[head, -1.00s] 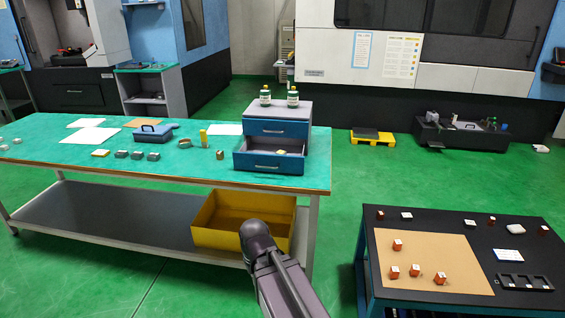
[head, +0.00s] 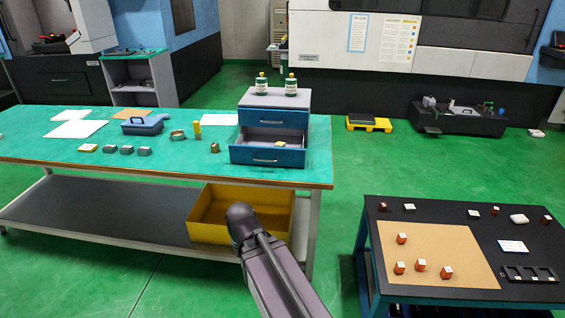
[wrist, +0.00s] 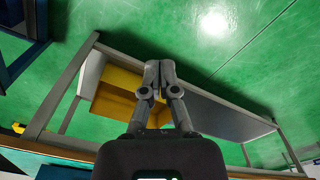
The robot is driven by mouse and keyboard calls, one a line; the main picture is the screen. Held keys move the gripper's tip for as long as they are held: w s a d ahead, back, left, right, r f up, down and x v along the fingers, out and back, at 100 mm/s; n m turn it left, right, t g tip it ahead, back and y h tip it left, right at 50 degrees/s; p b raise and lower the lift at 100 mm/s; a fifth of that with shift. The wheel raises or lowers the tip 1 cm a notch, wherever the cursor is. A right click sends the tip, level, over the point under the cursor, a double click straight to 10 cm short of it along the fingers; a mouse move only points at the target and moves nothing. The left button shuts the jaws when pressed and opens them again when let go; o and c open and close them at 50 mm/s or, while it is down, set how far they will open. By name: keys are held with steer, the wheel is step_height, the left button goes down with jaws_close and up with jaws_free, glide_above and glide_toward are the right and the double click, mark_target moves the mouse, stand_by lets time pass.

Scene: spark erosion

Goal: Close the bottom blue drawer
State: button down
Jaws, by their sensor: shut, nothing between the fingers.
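The bottom blue drawer (head: 267,157) is pulled out of the small grey cabinet (head: 274,98) at the right end of the green-topped table. A small yellowish item (head: 281,143) lies inside it. The upper blue drawer (head: 273,119) is closed. My gripper (wrist: 159,64) shows in the wrist view with its two fingers together and nothing between them. It points down toward the floor and lower shelf, apart from the drawer. In the head view my arm reaches up from the bottom, in front of the yellow bin, and the fingers cannot be made out.
The green table (head: 60,150) holds a blue case (head: 143,124) and several small blocks. A yellow bin (head: 209,228) sits on its lower shelf. A black table (head: 470,235) stands right, with open floor between.

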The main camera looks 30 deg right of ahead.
steer(key=w+a+m+t+y+b, duration=0.2)
steer(key=w+m+t, duration=0.15)
steer(key=w, duration=0.35)
steer(key=w+a+m+t+y+b, duration=0.1)
steer(key=w+m+t+y+b, duration=0.2)
steer(key=w, duration=0.4)
steer(key=w+d+r+m+t+b, duration=0.3)
steer(key=w+m+t, duration=0.3)
steer(key=w+m, duration=0.3)
steer(key=w+d+r+m+t+h+b, duration=0.3)
steer(key=w+d+m+t+h+b, duration=0.15)
steer(key=d+m, duration=0.55)
steer(key=d+f+m+g+h+b, duration=0.2)
steer(key=d+m+h, duration=0.8)
steer(key=m, duration=0.7)
steer(key=d, duration=0.3)
steer(key=shift+f+b, duration=0.4)
steer(key=shift+w+d+h, duration=0.1)
steer(key=shift+w+h, duration=0.1)
steer(key=shift+h, duration=0.05)
